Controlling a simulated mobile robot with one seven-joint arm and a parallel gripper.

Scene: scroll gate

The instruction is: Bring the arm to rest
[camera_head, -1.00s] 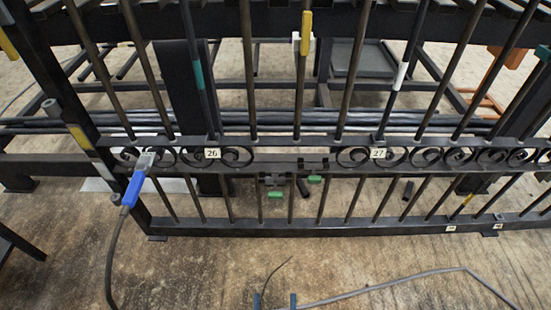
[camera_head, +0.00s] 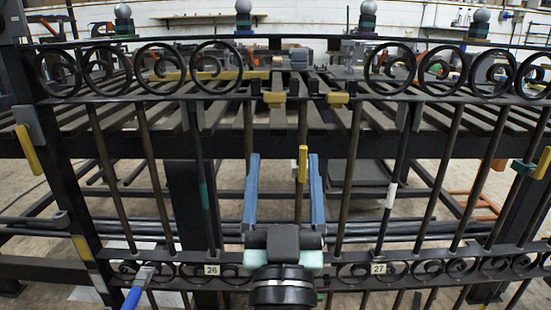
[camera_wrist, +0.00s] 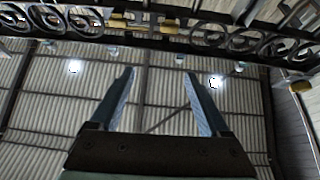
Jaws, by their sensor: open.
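My gripper (camera_head: 284,185) stands in the lower middle of the head view, in front of the gate, with its two blue fingers pointing up and spread wide apart. Nothing is between the fingers. In the wrist view the open fingers (camera_wrist: 159,95) point up toward the roof, and the gate's top scroll row crosses above them. The black scroll gate (camera_head: 330,108) spans the head view, with scrolls along its top and middle rails. Number tags 26 (camera_head: 212,269) and 27 (camera_head: 378,268) sit on the middle rail, either side of my wrist.
Yellow clips (camera_head: 274,98) hang under the top rail, and a yellow-handled clamp (camera_head: 302,163) sits on a bar behind my fingers. A blue-handled tool (camera_head: 133,297) is at the lower left. A slatted bench (camera_head: 225,118) stands behind the gate. Round-topped posts (camera_head: 242,15) rise at the back.

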